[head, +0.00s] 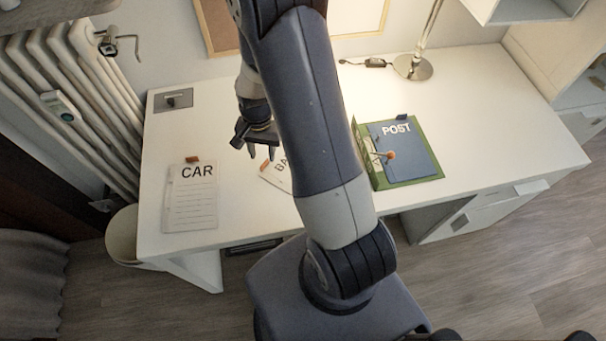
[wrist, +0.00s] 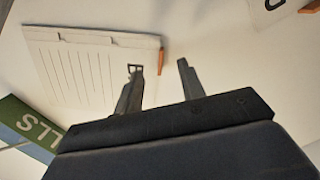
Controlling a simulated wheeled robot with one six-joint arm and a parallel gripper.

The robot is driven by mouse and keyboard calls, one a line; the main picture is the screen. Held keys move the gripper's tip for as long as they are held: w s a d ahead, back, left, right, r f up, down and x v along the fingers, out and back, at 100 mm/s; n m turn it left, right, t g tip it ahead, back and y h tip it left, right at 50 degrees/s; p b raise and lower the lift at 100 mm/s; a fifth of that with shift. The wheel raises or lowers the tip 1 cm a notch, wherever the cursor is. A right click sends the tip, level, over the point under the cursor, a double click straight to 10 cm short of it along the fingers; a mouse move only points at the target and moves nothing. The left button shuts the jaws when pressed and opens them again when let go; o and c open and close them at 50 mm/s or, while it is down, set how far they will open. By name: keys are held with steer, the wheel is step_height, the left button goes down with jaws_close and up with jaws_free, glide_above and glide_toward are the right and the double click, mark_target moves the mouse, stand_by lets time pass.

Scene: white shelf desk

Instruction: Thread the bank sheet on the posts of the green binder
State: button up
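The bank sheet (head: 276,178) lies on the desk, white with the letters "BA" showing; my arm hides the rest in the head view. In the wrist view the lined bank sheet (wrist: 90,70) has an orange tab at its right edge. My gripper (head: 262,152) is open and empty above the desk, by the tabbed edge. In the wrist view its fingers (wrist: 160,80) are apart, the left one over the sheet's edge. The green binder (head: 410,181) lies open right of my arm, with a blue "POST" sheet on it and an orange-brown knob at its left. Its posts are hard to make out.
A white "CAR" sheet (head: 192,205) lies at the desk's left. A lamp base (head: 412,68) stands at the back, and a grey plate (head: 173,100) lies at the back left corner. The desk right of the binder is clear.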

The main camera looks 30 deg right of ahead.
mark_target(264, 163)
step_height(264, 163, down, 4)
steer(key=shift+a+f+b, duration=0.1)
steer(key=shift+b, duration=1.05)
steer(key=shift+c, duration=0.4)
